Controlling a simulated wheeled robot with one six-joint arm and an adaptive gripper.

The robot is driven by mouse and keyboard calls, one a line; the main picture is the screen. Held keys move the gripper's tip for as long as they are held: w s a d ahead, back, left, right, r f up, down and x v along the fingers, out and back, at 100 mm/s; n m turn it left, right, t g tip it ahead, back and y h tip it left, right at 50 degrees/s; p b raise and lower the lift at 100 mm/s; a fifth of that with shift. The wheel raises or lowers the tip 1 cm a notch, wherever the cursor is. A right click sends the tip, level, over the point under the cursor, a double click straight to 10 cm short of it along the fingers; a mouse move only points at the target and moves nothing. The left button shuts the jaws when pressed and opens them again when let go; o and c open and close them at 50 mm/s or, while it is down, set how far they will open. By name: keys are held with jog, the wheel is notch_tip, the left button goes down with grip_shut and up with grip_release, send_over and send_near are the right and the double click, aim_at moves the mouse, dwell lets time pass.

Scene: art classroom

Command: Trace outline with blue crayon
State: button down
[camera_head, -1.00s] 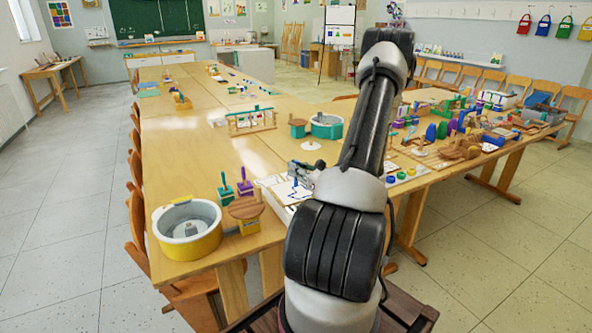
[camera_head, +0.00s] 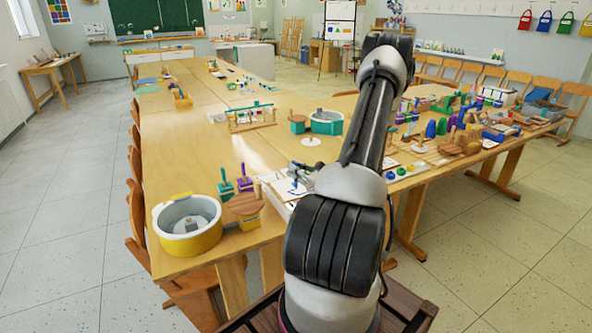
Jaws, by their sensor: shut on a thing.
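A white sheet of paper (camera_head: 281,189) lies near the front edge of the wooden table. My gripper (camera_head: 297,179) is low over the sheet, partly hidden behind my own arm. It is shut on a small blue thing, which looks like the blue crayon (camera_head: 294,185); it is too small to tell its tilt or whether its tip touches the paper. Blue shows on the sheet under the gripper, but I cannot make out the outline or any traced line.
A white disc (camera_head: 312,140) and a teal tub (camera_head: 327,122) stand behind. Several craft items crowd the right.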

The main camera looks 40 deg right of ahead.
aim_at(297, 163)
jog(key=shift+f, duration=0.5)
jog(key=shift+r, duration=0.15)
dwell(0.5)
jog(key=shift+r, duration=1.9)
